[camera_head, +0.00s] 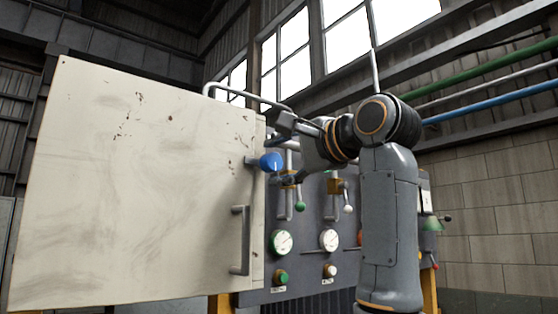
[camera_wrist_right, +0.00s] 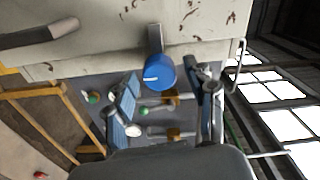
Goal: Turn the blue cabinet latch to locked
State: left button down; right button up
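The blue latch (camera_head: 270,162) is a round knob with a grey bar behind it, at the right edge of the pale cabinet door (camera_head: 140,190). In the right wrist view the blue latch (camera_wrist_right: 160,74) shows a white mark on its face, and the grey bar lies over the door's edge. My right gripper (camera_head: 279,152) is open, with one finger above the knob and one below it in the head view. In the right wrist view the knob appears between and just beyond the fingertips (camera_wrist_right: 166,84); no contact is visible. My left gripper is out of view.
A grey door handle (camera_head: 240,240) is below the latch. Behind is a panel with gauges (camera_head: 329,240), buttons and several small levers (camera_head: 300,205). A bent grey pipe (camera_head: 245,94) runs above the latch, near my upper finger in the picture.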

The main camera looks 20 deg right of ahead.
jog(key=shift+s+d, duration=0.1)
jog(key=shift+s, duration=0.1)
jog(key=v, duration=1.1)
jog(key=shift+s, duration=0.3)
jog(key=shift+d, duration=0.1)
